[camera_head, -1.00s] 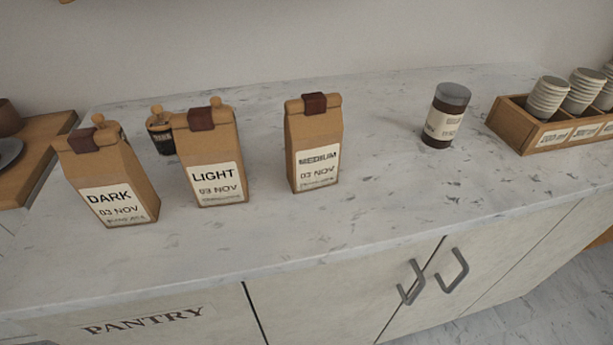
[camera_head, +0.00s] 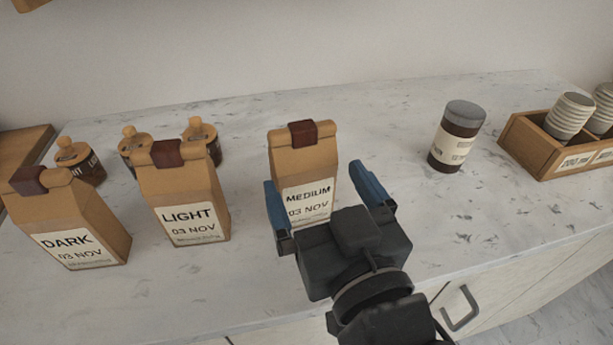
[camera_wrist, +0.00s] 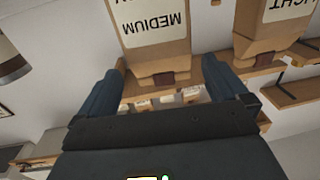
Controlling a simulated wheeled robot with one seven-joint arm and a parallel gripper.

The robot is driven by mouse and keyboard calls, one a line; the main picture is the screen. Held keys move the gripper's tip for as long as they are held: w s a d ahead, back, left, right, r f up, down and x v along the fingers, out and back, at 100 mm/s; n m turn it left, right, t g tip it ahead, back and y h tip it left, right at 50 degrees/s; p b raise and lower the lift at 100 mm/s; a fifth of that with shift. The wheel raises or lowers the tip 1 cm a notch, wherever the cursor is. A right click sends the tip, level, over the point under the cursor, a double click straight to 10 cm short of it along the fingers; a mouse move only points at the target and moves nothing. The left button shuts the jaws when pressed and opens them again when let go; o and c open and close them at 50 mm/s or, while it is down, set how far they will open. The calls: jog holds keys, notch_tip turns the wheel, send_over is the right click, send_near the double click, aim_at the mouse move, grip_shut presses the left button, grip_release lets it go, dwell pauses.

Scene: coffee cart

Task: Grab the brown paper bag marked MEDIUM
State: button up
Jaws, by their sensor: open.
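The brown paper bag marked MEDIUM (camera_head: 302,163) stands upright on the marble counter, with a dark red clip on its folded top. My gripper (camera_head: 322,192) is open in front of it, with one blue finger near the bag's left side and the other near its right side. Nothing is gripped. In the wrist view the MEDIUM bag (camera_wrist: 155,45) appears upside down, ahead of and between the open fingers (camera_wrist: 160,85). I cannot tell how far the fingers reach along the bag's sides.
The LIGHT bag (camera_head: 183,195) and DARK bag (camera_head: 75,225) stand to the left, with several small corked jars (camera_head: 201,138) behind. A dark-lidded jar (camera_head: 457,138) and a wooden cup tray (camera_head: 528,150) are to the right. Counter between the MEDIUM bag and the jar is clear.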

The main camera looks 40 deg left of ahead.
aim_at(307, 159)
jog(key=x, duration=0.3)
jog(key=p+x, duration=0.1)
jog(key=x, duration=0.2)
jog(key=shift+w+a+r, duration=0.2)
jog(key=shift+r, duration=0.05)
jog(key=shift+c, duration=0.2)
jog(key=c, duration=1.2)
jog(key=shift+c, duration=0.2)
jog(key=shift+r, duration=0.15)
